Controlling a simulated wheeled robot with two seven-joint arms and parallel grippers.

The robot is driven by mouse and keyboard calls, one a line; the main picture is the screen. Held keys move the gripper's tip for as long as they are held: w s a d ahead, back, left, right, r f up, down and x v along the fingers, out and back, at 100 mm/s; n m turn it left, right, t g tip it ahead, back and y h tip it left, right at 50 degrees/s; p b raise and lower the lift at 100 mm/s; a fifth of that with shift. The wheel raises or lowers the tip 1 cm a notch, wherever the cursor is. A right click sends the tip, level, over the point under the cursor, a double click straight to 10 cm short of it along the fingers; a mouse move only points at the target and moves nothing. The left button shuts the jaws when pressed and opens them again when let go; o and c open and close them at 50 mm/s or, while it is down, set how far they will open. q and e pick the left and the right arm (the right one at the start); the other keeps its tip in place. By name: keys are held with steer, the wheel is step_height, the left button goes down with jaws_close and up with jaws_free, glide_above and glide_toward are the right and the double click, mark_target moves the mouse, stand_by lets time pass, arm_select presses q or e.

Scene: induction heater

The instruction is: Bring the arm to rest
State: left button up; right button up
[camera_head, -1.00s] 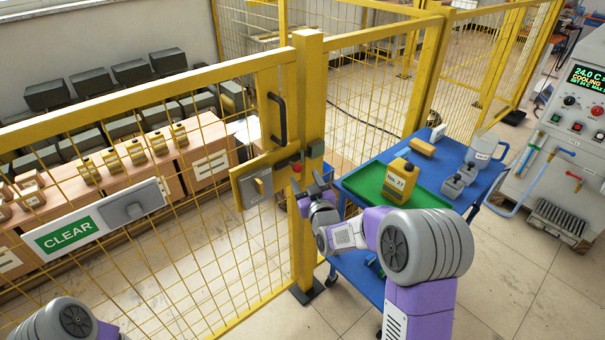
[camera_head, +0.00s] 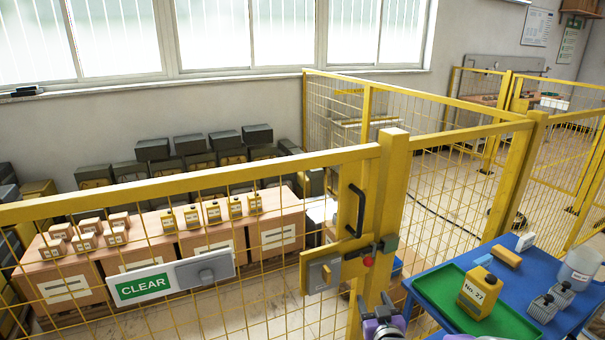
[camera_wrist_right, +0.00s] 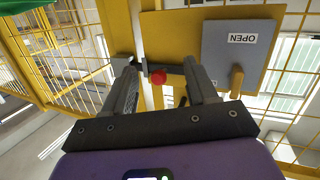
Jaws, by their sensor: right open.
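My right gripper (camera_head: 383,316) shows at the bottom edge of the head view, below the yellow fence post and the gate latch (camera_head: 322,272). Most of my right arm is cut off by the bottom edge. In the right wrist view the gripper (camera_wrist_right: 160,67) is open, with two grey fingers apart and nothing held between them. I cannot tell whether a finger touches the latch. My left arm and gripper are outside both views.
The yellow mesh fence (camera_head: 200,187) with a CLEAR sign (camera_head: 143,286) stands in front. A blue table (camera_head: 573,317) at right holds a green tray (camera_head: 428,284) with a yellow No. 27 container (camera_head: 479,293). Wooden boxes (camera_head: 279,236) with small containers stand behind the fence.

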steer(key=s+a+f+m+g+y+p, duration=0.1)
steer(key=s+a+f+g+p, duration=0.15)
steer(key=s+f+g, duration=0.55)
steer(key=s+a+f+m+g+y+p, duration=0.1)
steer(key=s+a+f, duration=0.35)
steer(key=f, duration=0.85)
steer(key=s+a+f+m+g+y, duration=0.1)
steer(key=s+a+f+g, duration=0.1)
steer(key=s, duration=0.7)
steer(key=s+a+f+g+y+p, duration=0.1)
steer(key=s+a+f+g, duration=0.2)
steer(key=s, duration=0.6)
steer(key=shift+a+f+m+g, duration=0.4)
steer(key=shift+a+g, duration=0.15)
steer(key=shift+g, duration=0.45)
